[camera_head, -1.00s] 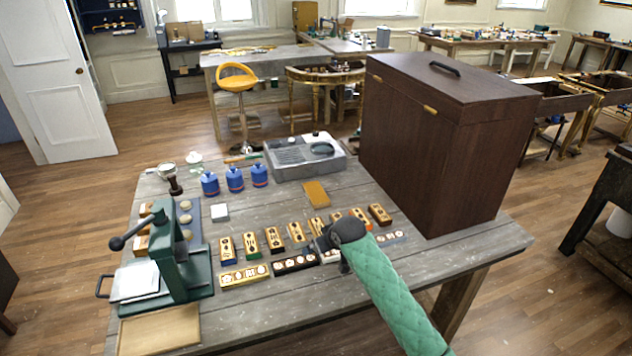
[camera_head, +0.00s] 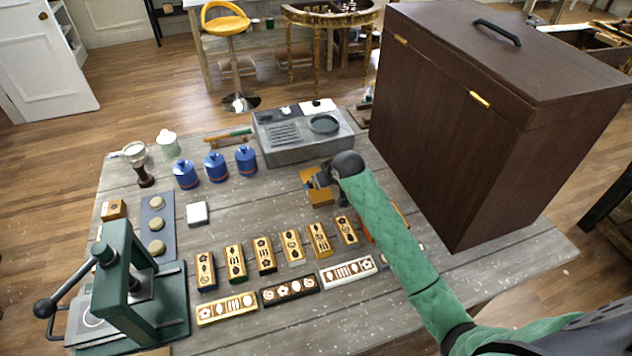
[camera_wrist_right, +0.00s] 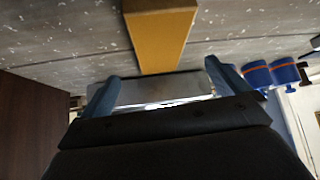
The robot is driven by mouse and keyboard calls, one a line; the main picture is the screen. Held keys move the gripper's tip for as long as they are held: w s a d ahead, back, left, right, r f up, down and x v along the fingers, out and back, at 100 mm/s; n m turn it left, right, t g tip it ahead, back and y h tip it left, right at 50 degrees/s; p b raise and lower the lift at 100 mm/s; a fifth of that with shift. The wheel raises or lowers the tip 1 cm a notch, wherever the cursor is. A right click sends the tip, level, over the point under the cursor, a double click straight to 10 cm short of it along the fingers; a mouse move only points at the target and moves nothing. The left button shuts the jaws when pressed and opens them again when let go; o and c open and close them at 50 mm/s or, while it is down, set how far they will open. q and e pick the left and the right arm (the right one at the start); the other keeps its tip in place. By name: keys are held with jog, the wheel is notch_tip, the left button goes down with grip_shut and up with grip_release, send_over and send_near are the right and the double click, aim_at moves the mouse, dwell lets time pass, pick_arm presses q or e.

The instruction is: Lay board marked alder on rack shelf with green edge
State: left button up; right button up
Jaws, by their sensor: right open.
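A flat yellow-orange block (camera_head: 322,197) lies on the grey table near its middle, partly hidden by my right gripper (camera_head: 322,182). In the right wrist view the block (camera_wrist_right: 158,38) lies just beyond the fingertips of my right gripper (camera_wrist_right: 162,78), which is open with nothing between its fingers. I can read no alder mark on it. No rack shelf with a green edge is recognisable. My left gripper is out of view.
A tall dark brown cabinet (camera_head: 470,130), closed, stands at the table's right. Rows of patterned wooden blocks (camera_head: 265,256) lie in front. A grey stone tray (camera_head: 300,140), blue jars (camera_head: 215,167) and a green press (camera_head: 125,285) stand around.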

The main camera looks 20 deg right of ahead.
jog(key=shift+x, duration=3.25)
jog(key=shift+s+f, duration=0.15)
jog(key=c, duration=1.2)
